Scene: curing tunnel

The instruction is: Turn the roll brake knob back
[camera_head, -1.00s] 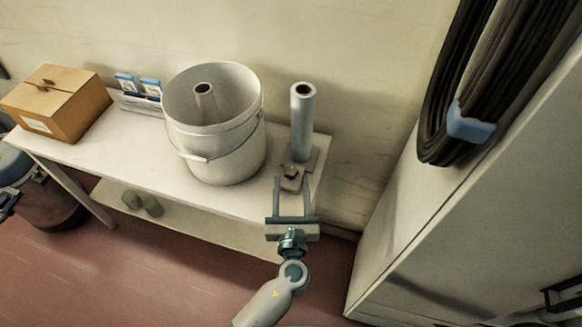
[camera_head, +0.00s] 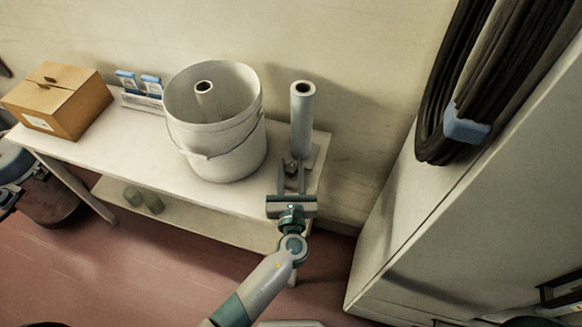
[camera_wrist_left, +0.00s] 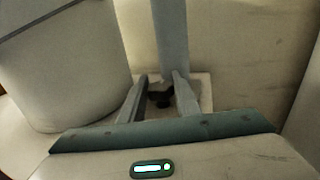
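The roll brake knob (camera_wrist_left: 160,97) is a small dark knob on a pale base plate at the foot of the upright grey roll (camera_head: 302,118). My left gripper (camera_head: 291,165) reaches over the bench to the knob.
A large white bucket (camera_head: 217,148) stands close to the left of the fingers. The bench (camera_head: 110,150) also carries a cardboard box (camera_head: 62,103) and a holder with blue-topped items (camera_head: 140,86). A tall pale cabinet (camera_head: 450,220) with hanging dark cables (camera_head: 470,80) is at the right.

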